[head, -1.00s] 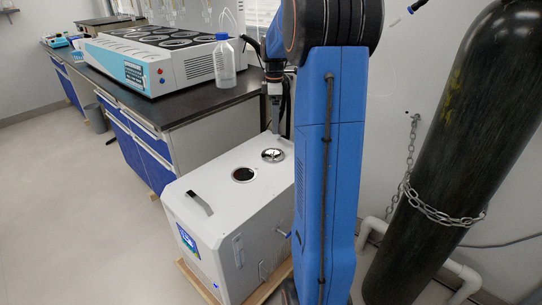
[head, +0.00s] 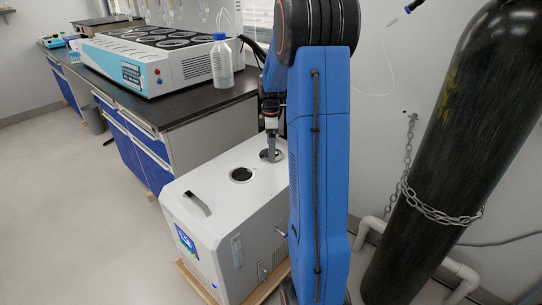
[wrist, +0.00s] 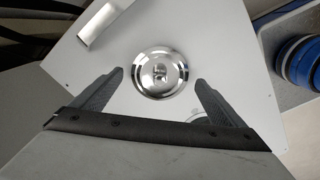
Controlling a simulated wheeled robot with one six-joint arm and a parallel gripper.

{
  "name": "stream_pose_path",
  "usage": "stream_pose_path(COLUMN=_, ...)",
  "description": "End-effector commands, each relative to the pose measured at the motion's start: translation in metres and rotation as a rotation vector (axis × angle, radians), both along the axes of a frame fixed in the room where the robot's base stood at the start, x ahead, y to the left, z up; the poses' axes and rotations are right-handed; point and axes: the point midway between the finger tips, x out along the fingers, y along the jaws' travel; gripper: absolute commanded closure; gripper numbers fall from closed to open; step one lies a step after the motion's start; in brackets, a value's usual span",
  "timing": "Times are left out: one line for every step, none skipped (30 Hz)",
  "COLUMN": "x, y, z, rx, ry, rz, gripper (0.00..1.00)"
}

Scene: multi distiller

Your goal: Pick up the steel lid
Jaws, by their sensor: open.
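The steel lid (wrist: 161,72) is round and shiny with a small knob in its middle. It lies flat on the white top of the boxy unit (head: 205,170). In the head view the lid (head: 264,157) shows behind the round dark opening (head: 241,175), partly covered by my gripper. My gripper (head: 271,146) points down right over the lid. In the wrist view my gripper (wrist: 158,80) is open, one finger on each side of the lid, with nothing held. Height above the lid is hard to tell.
The black-topped bench (head: 205,101) stands behind the unit, with a clear plastic bottle (head: 222,66) and a large white instrument (head: 150,60) on it. A dark gas cylinder (head: 445,150) with a chain stands at right. The floor at left is clear.

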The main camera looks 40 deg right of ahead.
Motion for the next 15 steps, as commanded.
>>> stream_pose_path(x=0.0, y=-0.0001, z=-0.0055, rx=0.0, ry=0.0, rz=0.0, gripper=0.06)
stream_pose_path(x=0.0, y=-0.0001, z=-0.0078, rx=0.0, ry=0.0, rz=0.0, gripper=0.06)
stream_pose_path(x=0.0, y=-0.0001, z=-0.0102, rx=0.0, ry=0.0, rz=0.0, gripper=0.06)
stream_pose_path(x=0.0001, y=-0.0002, z=-0.0116, rx=0.0, ry=0.0, rz=0.0, gripper=0.06)
stream_pose_path(x=0.0001, y=-0.0002, z=-0.0126, rx=-0.001, ry=-0.001, rz=0.0, gripper=0.06)
stream_pose_path(x=0.0002, y=-0.0003, z=-0.0133, rx=-0.001, ry=-0.001, rz=0.0, gripper=0.06)
stream_pose_path(x=0.0002, y=-0.0003, z=-0.0135, rx=-0.001, ry=-0.001, rz=0.0, gripper=0.06)
stream_pose_path(x=0.0002, y=-0.0003, z=-0.0135, rx=-0.001, ry=-0.002, rz=0.0, gripper=0.06)
stream_pose_path(x=0.0002, y=-0.0003, z=-0.0134, rx=-0.001, ry=-0.002, rz=0.0, gripper=0.06)
stream_pose_path(x=0.0002, y=-0.0003, z=-0.0134, rx=-0.001, ry=-0.002, rz=0.0, gripper=0.06)
stream_pose_path(x=0.0002, y=-0.0003, z=-0.0133, rx=-0.001, ry=-0.002, rz=0.0, gripper=0.06)
stream_pose_path(x=0.0003, y=-0.0002, z=-0.0133, rx=-0.001, ry=-0.001, rz=0.0, gripper=0.09)
stream_pose_path(x=0.0002, y=-0.0002, z=-0.0133, rx=-0.001, ry=-0.001, rz=0.0, gripper=0.16)
stream_pose_path(x=0.0002, y=-0.0002, z=-0.0133, rx=-0.001, ry=-0.001, rz=0.0, gripper=0.23)
stream_pose_path(x=0.0002, y=-0.0002, z=-0.0132, rx=-0.001, ry=-0.001, rz=0.0, gripper=0.33)
